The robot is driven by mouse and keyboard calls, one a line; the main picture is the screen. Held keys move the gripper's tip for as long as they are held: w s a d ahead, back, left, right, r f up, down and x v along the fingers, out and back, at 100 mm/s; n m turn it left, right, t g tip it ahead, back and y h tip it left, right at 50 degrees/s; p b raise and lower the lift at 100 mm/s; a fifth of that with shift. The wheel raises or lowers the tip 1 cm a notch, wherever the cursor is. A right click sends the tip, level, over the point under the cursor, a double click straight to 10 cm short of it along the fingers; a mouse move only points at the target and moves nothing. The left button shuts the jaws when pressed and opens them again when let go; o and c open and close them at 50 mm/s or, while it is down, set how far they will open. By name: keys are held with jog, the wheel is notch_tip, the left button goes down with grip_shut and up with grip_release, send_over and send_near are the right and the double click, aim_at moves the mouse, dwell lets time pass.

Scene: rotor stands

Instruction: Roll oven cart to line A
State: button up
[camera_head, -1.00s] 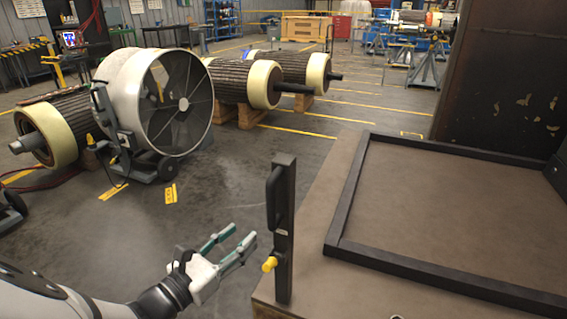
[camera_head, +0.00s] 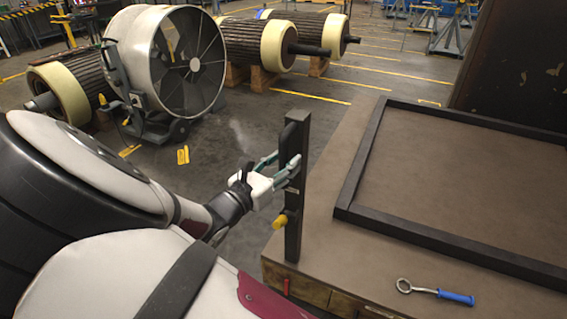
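The oven cart shows as a broad brown flat top (camera_head: 345,255) at the right, with a raised black frame on it. A dark upright post (camera_head: 293,235) stands at its near left corner, with a black handle (camera_head: 286,143) on the post's left side and a yellow knob (camera_head: 280,222) lower down. My gripper (camera_head: 283,165) is at the lower part of the handle. Its two green-grey fingers are apart, one on the far side and one on the near side, overlapping the handle and post. Contact with the handle is not clear. Line A is not identifiable.
A ring tool with a blue grip (camera_head: 455,297) lies on the cart's near edge. A large drum fan (camera_head: 165,65) stands at the left, beside rotors (camera_head: 255,45) on wooden blocks. A dark cabinet (camera_head: 515,70) stands behind the cart. Floor left of the post is open.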

jog(key=shift+w+d, duration=0.15)
grip_shut()
